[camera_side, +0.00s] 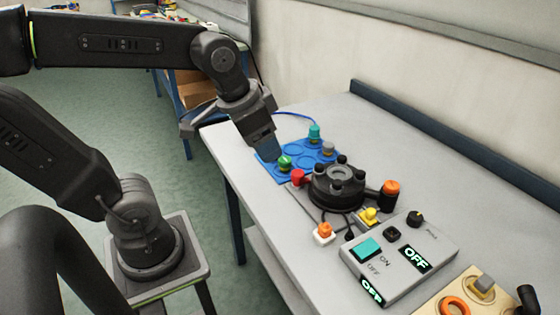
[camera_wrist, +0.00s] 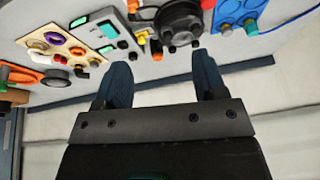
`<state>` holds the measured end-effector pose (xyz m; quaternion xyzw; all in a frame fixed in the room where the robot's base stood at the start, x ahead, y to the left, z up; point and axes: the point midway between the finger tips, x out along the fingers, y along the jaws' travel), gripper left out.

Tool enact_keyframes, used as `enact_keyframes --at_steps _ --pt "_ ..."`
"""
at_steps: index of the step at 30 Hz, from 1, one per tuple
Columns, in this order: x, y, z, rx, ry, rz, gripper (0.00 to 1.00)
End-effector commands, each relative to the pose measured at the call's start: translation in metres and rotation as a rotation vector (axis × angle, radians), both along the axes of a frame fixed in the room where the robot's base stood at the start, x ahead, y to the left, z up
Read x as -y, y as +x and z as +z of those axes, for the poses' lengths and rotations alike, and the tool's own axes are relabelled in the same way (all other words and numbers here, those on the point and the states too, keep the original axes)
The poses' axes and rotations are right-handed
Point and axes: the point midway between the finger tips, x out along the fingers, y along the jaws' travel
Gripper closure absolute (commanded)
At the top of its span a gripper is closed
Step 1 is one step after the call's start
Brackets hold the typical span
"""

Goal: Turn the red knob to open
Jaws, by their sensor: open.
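The red knob (camera_side: 298,177) sits at the left side of a round black housing (camera_side: 338,186) on the table, near the blue plate. In the wrist view, a red part (camera_wrist: 207,4) shows at the top edge beside the black housing (camera_wrist: 178,20). My gripper (camera_side: 266,150) is above the blue plate, to the upper left of the red knob and apart from it in the picture. In the wrist view my gripper (camera_wrist: 160,68) has its two dark blue fingers spread with nothing between them. How far the red knob is turned cannot be told.
A blue plate (camera_side: 268,167) with green, teal and grey knobs lies behind the housing. An orange-topped black knob (camera_side: 390,190), a yellow knob (camera_side: 369,216), a grey control box (camera_side: 385,270) reading OFF, and a wooden board (camera_side: 450,297) stand nearby. The table's right rear is clear.

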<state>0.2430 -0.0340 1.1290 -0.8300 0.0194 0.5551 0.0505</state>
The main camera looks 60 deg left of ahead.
Motion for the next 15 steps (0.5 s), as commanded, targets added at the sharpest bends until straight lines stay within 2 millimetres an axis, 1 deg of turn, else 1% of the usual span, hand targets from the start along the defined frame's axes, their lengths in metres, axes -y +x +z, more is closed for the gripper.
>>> enact_keyframes --at_steps 1,5,9,12,15 --pt "-0.007 0.016 -0.001 -0.04 0.015 -0.021 0.35" --pt "-0.029 0.057 -0.009 -0.141 0.051 -0.108 0.35" --pt "-0.058 0.099 -0.027 -0.244 0.068 -0.209 0.35" --pt "-0.078 0.123 -0.045 -0.306 0.068 -0.277 0.35" --pt "-0.094 0.14 -0.061 -0.352 0.062 -0.331 0.35"
